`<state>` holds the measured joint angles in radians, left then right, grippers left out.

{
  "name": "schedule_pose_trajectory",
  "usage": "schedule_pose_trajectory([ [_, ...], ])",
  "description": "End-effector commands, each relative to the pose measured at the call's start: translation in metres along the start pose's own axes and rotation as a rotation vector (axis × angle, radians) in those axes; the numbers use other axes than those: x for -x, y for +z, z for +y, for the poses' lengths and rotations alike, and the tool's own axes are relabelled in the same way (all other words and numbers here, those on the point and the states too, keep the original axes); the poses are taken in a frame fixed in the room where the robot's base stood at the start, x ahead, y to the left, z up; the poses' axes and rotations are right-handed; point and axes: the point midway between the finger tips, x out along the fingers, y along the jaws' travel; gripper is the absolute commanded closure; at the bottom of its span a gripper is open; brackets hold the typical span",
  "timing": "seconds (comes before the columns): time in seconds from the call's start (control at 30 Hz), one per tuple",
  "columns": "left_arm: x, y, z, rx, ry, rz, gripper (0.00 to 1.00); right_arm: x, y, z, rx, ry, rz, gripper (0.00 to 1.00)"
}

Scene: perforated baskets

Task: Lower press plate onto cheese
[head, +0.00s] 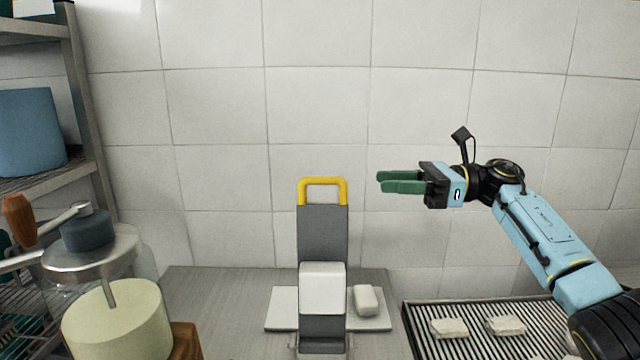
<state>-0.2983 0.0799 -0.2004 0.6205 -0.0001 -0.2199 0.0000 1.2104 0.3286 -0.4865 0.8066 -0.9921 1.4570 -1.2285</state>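A dark grey upright device with a yellow loop handle (323,183) on top stands at the centre bottom. A white block (322,288) is on its front; I cannot tell whether this is the press plate. A small whitish piece, perhaps cheese (367,300), lies on a white board (282,310) just right of the device. My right gripper (380,182), with green fingers pointing left, is in the air to the right of the yellow handle, apart from it. Nothing shows between its fingers, but their gap is unclear. My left gripper is out of view.
A ribbed dark tray (427,350) at the lower right holds two whitish pieces (448,328). At the left stand a metal disc (118,240) with an orange-handled arm, a pale cylinder (118,325) below it, and shelves (85,100).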

Motion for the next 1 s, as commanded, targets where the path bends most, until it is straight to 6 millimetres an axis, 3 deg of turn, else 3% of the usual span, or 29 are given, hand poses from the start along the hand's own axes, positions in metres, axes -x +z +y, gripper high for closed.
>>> schedule_pose_trajectory([
  [0.17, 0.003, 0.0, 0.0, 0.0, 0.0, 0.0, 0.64, -0.013, 0.001, 0.002, 0.011, 0.015, 0.016, 0.64],
  [0.7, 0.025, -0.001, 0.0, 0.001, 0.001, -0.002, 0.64, -0.116, 0.001, 0.003, 0.008, 0.014, 0.012, 0.64],
  [1.0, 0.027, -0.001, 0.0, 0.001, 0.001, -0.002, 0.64, -0.132, -0.001, 0.003, 0.008, 0.011, 0.012, 0.64],
])
